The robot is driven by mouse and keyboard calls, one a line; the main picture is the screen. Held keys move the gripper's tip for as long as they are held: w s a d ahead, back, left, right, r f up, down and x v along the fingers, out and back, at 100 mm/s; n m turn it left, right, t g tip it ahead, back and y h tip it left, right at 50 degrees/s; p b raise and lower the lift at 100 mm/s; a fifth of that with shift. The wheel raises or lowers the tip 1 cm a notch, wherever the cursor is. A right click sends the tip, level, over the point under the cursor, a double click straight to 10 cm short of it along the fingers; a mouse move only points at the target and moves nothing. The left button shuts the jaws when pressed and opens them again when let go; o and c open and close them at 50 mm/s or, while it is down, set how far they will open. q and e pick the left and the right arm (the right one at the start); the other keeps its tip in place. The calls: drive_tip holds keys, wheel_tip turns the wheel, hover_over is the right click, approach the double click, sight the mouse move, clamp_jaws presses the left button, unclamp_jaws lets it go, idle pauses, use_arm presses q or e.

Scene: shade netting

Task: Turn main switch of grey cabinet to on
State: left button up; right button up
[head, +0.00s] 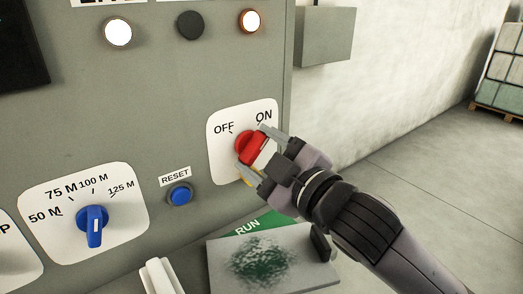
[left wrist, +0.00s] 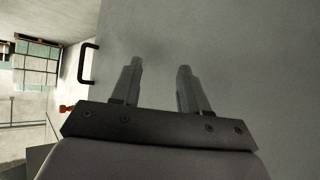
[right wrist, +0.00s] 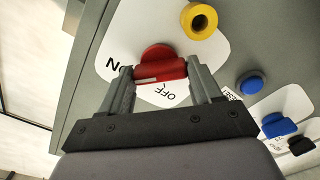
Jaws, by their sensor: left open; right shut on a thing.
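The grey cabinet (head: 150,75) fills the left of the head view. Its red main switch (head: 254,148) sits on a white plate (head: 219,171) marked OFF and ON. My right gripper (head: 258,153) is shut on the red handle, one finger on each end. The handle is slanted, its upper end towards the ON label; the fingers partly cover it. In the right wrist view the red switch (right wrist: 160,68) lies between the fingertips, one end near ON. My left gripper (left wrist: 160,66) is open and empty, in front of a plain grey surface; it is outside the head view.
A blue RESET button (head: 180,195) and blue selector knob (head: 93,226) are to the left. A green RUN panel (head: 248,226) lies below.

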idle(0.6)
drive_tip(key=o, duration=1.1)
drive_tip(key=shift+c, duration=0.2)
drive_tip(key=b+v, duration=0.1)
drive_tip(key=v, duration=0.6)
drive_tip(key=shift+s+d, duration=0.1)
